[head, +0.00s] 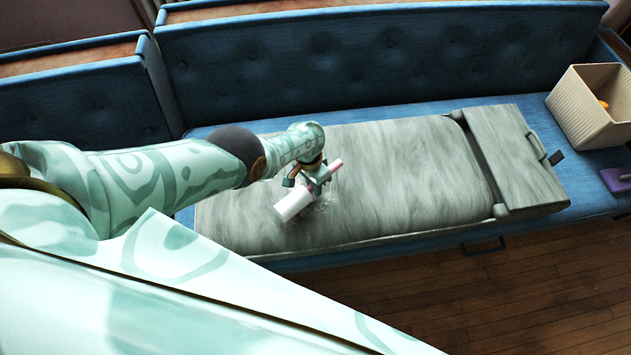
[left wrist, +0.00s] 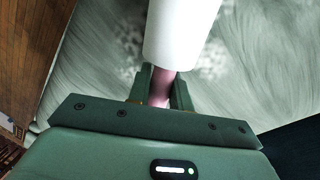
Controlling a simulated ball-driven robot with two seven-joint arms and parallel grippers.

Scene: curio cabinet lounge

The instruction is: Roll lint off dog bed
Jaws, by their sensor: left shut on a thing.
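The dog bed (head: 400,165) is a grey-green, streaky cushion lying on a blue bench. My left gripper (head: 318,178) is over the left-middle part of the bed, shut on the pink handle of a lint roller (head: 295,204) with a white cylinder. In the left wrist view, the white roller (left wrist: 180,30) sticks out beyond the fingers (left wrist: 160,88). Pale speckled lint (head: 322,212) shows on the bed beside the roller; speckles also show on both sides of it in the left wrist view. Whether the roller touches the fabric I cannot tell. My right gripper is not in view.
The blue bench (head: 400,238) has a tufted backrest (head: 340,65) behind the bed. A ribbed beige bin (head: 587,112) with something orange inside stands at the right, with a purple object (head: 617,179) in front of it. Wooden floor (head: 530,285) lies in front.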

